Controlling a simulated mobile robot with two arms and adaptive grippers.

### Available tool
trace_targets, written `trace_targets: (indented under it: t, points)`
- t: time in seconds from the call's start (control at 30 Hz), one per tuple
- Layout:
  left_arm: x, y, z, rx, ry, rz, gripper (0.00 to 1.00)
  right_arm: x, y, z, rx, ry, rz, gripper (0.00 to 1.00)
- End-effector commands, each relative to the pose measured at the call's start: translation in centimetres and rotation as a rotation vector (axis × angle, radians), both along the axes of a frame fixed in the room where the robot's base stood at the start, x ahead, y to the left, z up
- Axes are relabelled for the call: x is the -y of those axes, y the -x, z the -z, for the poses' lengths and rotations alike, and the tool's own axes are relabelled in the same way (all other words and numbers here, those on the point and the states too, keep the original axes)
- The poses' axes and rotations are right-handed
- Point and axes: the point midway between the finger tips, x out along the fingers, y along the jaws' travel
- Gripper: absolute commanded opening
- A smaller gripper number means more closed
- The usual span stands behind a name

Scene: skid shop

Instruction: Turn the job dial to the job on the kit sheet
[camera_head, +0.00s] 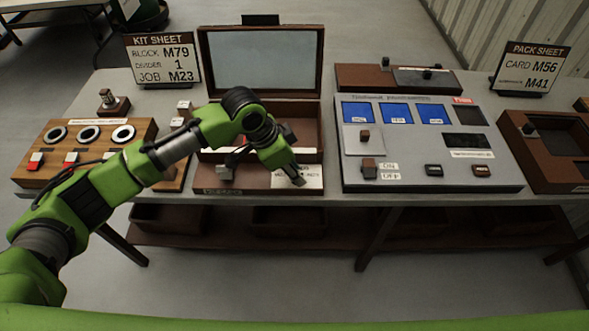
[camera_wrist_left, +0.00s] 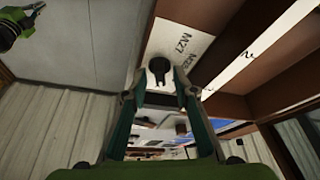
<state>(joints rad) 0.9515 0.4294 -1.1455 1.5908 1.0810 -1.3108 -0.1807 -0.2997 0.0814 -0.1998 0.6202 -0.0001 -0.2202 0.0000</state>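The kit sheet (camera_head: 163,60) stands at the back left and reads block M79, divider 1, job M23. My left gripper (camera_head: 298,181) reaches over the front ledge of the open wooden box, at a white label (camera_head: 318,178). In the left wrist view my left gripper (camera_wrist_left: 160,95) is open, its two fingers apart. A dark round knob (camera_wrist_left: 158,68), apparently the job dial, shows between and beyond the fingertips. The label beside it (camera_wrist_left: 182,45) carries M27 and another mark too blurred to read. Contact and the dial's setting cannot be told.
The open wooden box (camera_head: 208,60) has its lid raised behind the gripper. A grey control panel (camera_head: 430,180) with blue screens stands to the right, near the pack sheet (camera_head: 530,68). A wooden block with rings (camera_head: 60,165) is at the left, partly behind my arm.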

Motion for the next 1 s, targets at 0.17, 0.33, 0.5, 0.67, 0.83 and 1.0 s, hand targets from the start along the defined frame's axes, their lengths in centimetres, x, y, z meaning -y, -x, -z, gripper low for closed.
trace_targets:
  t: [0.17,0.33,0.5,0.67,0.83,1.0]
  points:
    - [0.0,0.0,0.0,0.000,0.000,0.000,0.00,-0.1,0.0,0.0,0.000,-0.001,0.001,0.00]
    - [0.0,0.0,-0.1,-0.001,0.000,-0.002,0.00,-0.2,0.0,-0.1,0.000,-0.003,0.001,0.00]
    - [0.0,0.1,-0.2,-0.002,0.001,-0.028,0.00,-0.3,0.0,-0.8,0.000,-0.003,0.001,0.00]
    - [0.0,0.2,-0.5,-0.004,0.001,-0.101,0.00,-0.3,0.0,-2.6,0.000,-0.003,0.001,0.00]
    - [0.2,0.3,-0.7,-0.007,0.001,-0.225,0.00,-0.3,0.0,-5.2,0.000,-0.003,0.001,0.00]
    - [0.2,0.4,-0.8,-0.006,0.001,-0.371,0.00,-0.3,0.0,-7.8,0.000,-0.003,0.001,0.00]
